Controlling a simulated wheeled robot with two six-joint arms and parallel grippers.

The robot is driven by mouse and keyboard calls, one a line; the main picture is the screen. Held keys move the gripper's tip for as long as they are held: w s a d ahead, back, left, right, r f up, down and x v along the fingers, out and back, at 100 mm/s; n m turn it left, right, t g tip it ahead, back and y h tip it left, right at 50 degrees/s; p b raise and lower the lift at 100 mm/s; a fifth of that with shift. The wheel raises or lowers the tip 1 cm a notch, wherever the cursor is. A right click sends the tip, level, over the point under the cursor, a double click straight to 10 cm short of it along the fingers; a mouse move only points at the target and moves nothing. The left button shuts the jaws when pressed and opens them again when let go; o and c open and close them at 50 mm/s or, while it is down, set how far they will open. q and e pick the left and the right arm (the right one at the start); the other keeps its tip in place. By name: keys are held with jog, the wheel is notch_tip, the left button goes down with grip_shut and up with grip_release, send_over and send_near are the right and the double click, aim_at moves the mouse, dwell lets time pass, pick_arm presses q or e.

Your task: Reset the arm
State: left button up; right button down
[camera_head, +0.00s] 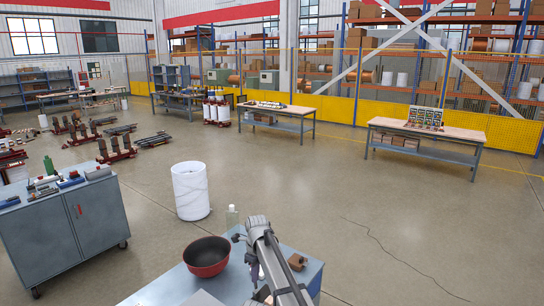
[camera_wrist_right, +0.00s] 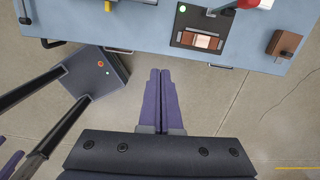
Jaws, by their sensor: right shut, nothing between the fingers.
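My right arm reaches up from the bottom of the head view over a blue-topped workbench (camera_head: 226,287). In the right wrist view my right gripper (camera_wrist_right: 160,71) shows its two purple fingers pressed together with nothing between them. The fingers point toward the bench's near edge (camera_wrist_right: 170,52) and are apart from it, over bare floor. In the head view the fingers are hard to make out. My left gripper cannot be made out in the head view.
The bench holds a dark red bowl (camera_head: 207,258), a clear bottle (camera_head: 232,215) and a brown block (camera_head: 297,262). In the wrist view a black fixture (camera_wrist_right: 183,38) holds a brown piece. A white bin (camera_head: 191,192) and grey cabinet (camera_head: 65,240) stand left. Floor beyond is open.

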jog(key=s+d+n, duration=1.1)
jog(key=s+n, duration=0.1)
jog(key=s, duration=0.2)
jog(key=s+d+n, duration=1.2)
jog(key=s, duration=0.2)
pick_arm(q)
notch_tip(320, 180, down, 20)
jog(key=b, duration=1.9)
jog(key=shift+w+r, duration=0.15)
jog(key=shift+w, duration=0.2)
pick_arm(e)
jog(key=s+a+f+n+h, duration=0.1)
jog(key=a+f, duration=0.4)
jog(key=f, duration=0.5)
jog(key=s+a+f+n, duration=0.3)
jog(key=s+a+f, duration=0.2)
jog(key=f, duration=0.4)
jog(key=shift+a+f+g+h, duration=0.35)
jog(key=shift+a+g+h, duration=0.05)
jog(key=shift+a, duration=0.15)
